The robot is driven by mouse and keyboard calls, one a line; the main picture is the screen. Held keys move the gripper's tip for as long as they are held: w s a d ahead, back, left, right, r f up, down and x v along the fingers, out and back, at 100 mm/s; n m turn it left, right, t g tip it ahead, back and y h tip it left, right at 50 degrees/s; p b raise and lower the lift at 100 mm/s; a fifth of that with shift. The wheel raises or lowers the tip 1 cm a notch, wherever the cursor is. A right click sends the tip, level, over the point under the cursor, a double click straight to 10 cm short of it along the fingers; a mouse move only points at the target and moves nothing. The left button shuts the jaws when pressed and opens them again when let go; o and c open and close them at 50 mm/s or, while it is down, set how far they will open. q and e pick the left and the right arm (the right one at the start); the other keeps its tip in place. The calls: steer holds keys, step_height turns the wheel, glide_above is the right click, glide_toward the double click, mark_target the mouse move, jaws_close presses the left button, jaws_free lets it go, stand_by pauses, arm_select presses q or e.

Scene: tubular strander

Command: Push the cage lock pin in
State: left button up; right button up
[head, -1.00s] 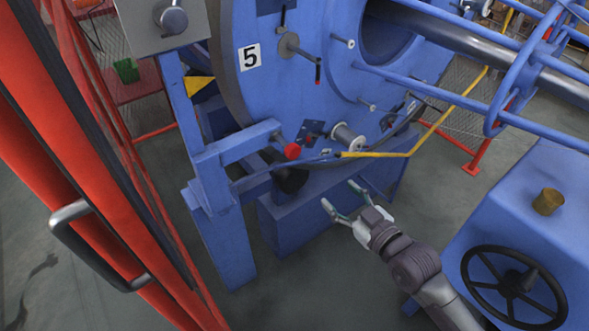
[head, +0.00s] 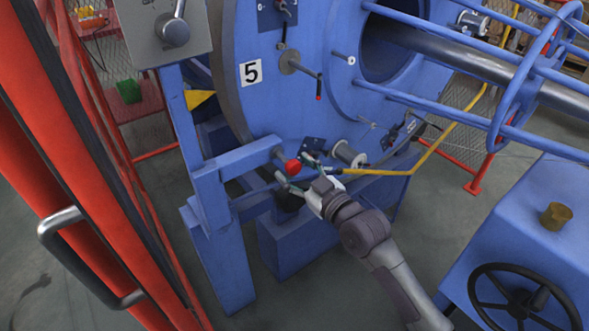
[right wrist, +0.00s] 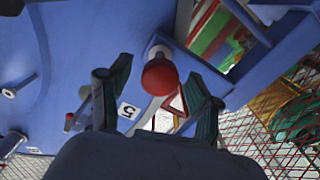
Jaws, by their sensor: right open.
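The cage lock pin shows as a red knob (head: 293,167) at the end of a blue bracket arm (head: 240,158), beside the big blue cage disc (head: 290,100) marked 5. In the right wrist view the red knob (right wrist: 160,76) sits between and beyond the fingertips, on a short pale shaft. My right gripper (head: 297,172) is open, with its fingers close around the knob in the head view; I cannot tell whether they touch it. It also shows in the right wrist view (right wrist: 158,95), with nothing held. My left gripper is out of view.
A yellow bent bar (head: 420,165) runs close to the right of my right gripper. A blue machine with a black handwheel (head: 520,300) stands at the lower right. A red door frame with a handle (head: 60,225) fills the left.

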steer(key=shift+w+a, duration=0.25)
steer(key=shift+w, duration=0.05)
jaws_close()
stand_by(0.3)
